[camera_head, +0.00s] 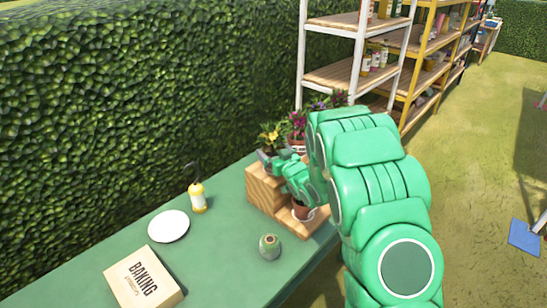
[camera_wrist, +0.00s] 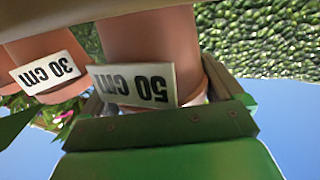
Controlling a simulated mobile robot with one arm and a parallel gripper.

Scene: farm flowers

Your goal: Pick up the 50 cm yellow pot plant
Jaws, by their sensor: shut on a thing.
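The yellow-flowered plant (camera_head: 270,137) is at the top left of a stepped wooden stand (camera_head: 262,188). In the wrist view, which is upside down, a terracotta pot (camera_wrist: 150,38) carries a white "50 cm" label (camera_wrist: 135,85). My gripper (camera_wrist: 155,92) has its fingers on both sides of this pot and is shut on it. In the head view my gripper (camera_head: 270,161) is at the yellow plant's base, and its pot is mostly hidden. I cannot tell whether the pot is lifted off the stand.
A "30 cm" pot (camera_wrist: 40,55) is close beside it. A magenta-flowered plant (camera_head: 297,124) stands behind, and a terracotta pot (camera_head: 302,211) is lower on the stand. The green table (camera_head: 215,265) holds a spray bottle (camera_head: 197,196), white plate (camera_head: 168,226), box (camera_head: 143,278) and small green object (camera_head: 269,246).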

